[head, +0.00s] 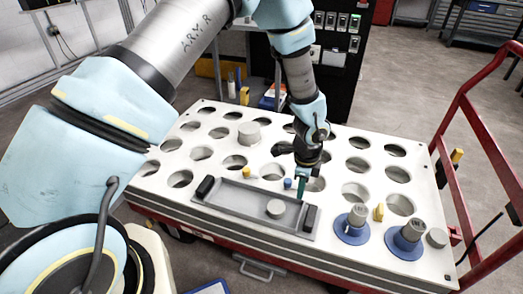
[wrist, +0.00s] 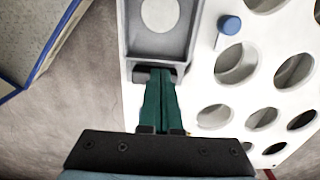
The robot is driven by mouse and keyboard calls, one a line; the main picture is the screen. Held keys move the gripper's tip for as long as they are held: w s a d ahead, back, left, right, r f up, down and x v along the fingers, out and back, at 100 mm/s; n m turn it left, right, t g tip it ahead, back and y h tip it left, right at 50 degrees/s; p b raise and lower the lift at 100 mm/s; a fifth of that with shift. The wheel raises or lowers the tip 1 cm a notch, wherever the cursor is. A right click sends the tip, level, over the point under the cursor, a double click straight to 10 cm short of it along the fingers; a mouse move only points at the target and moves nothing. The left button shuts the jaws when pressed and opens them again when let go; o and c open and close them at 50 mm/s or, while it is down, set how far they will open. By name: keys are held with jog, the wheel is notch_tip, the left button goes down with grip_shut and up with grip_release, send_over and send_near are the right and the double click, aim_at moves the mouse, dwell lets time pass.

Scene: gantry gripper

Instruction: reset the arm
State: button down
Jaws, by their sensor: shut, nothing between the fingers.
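The tray also shows in the wrist view (wrist: 133,25).
A blue peg (head: 288,183) and a yellow peg (head: 246,171) stand near the tray. A grey cylinder (head: 249,133) stands further back. A red cart rail (head: 486,130) rises on the right.

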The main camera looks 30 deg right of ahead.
jog(key=w+a+r+n, duration=0.7)
jog(key=w+a+r, duration=0.3)
jog(key=w+a, duration=0.1)
jog(key=w+a+r+n+t, duration=0.15)
jog(key=a+r+n, duration=0.25)
jog(key=a, duration=0.4)
jog(key=w+a+r+n+g, duration=0.1)
jog(key=w+a+r+n, duration=0.3)
jog(key=a, duration=0.3)
jog(key=s+a+r+n+t, duration=0.1)
jog(key=s+a+r+n, duration=0.2)
jog(key=a+n, duration=0.3)
jog(key=s+a+r+n, duration=0.2)
jog(key=a+r+n, duration=0.15)
jog(key=a, duration=0.45)
notch_tip(320, 180, up, 13)
jog(key=n+p, duration=0.1)
jog(key=p, duration=1.2)
jog(key=shift+s+a+r, duration=0.2)
jog(key=shift+s+a, duration=0.15)
jog(key=shift+s, duration=0.05)
jog(key=c, duration=1.6)
grip_release()
jog(key=shift+n, duration=0.25)
